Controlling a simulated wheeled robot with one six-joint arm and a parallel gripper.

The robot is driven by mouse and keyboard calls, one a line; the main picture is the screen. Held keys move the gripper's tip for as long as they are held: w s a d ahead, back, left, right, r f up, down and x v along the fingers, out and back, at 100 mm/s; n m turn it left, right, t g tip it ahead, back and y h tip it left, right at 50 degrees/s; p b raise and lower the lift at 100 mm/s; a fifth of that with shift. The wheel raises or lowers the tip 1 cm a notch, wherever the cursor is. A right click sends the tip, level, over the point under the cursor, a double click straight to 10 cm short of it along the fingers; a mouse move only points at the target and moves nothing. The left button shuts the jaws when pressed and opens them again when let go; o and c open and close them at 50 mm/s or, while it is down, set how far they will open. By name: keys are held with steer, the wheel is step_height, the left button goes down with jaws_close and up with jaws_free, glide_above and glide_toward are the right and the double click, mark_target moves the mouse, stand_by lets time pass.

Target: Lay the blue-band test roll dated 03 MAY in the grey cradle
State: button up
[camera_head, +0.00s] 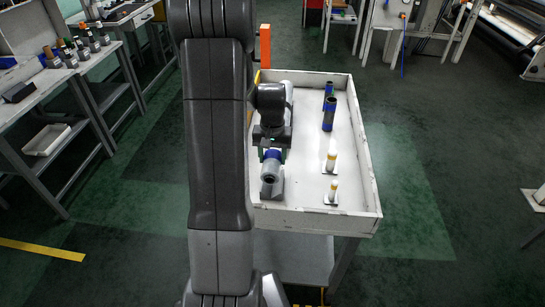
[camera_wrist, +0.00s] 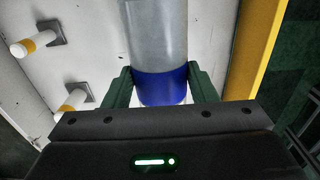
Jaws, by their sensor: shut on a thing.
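My gripper (camera_head: 272,146) is low over the left side of the white tray cart, with its green fingers either side of a grey roll with a blue band (camera_wrist: 160,85). In the wrist view the fingers are shut on the blue band, and the grey length runs away from the gripper. In the head view the blue band (camera_head: 271,155) shows just in front of the gripper. A grey block-like piece (camera_head: 273,190), seemingly the cradle, shows under the roll's near end; I cannot tell whether the roll rests on it. No date is readable.
Two dark rolls with blue bands (camera_head: 329,115) stand at the tray's back. The tray rim (camera_head: 325,222) is raised. An orange post (camera_head: 265,46) rises behind.

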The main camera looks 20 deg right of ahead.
steer(key=shift+s+f, duration=0.15)
steer(key=shift+f, duration=0.05)
steer(key=shift+a+f+b, duration=0.1)
steer(key=shift+f+b, duration=0.25)
steer(key=shift+b, duration=0.2)
step_height(320, 180, down, 6)
steer(key=b, duration=0.4)
steer(key=shift+r, duration=0.15)
steer(key=shift+f+b, duration=0.6)
steer(key=shift+f, duration=0.05)
steer(key=o, duration=1.3)
steer(key=shift+r, duration=0.1)
steer(key=shift+c, duration=0.2)
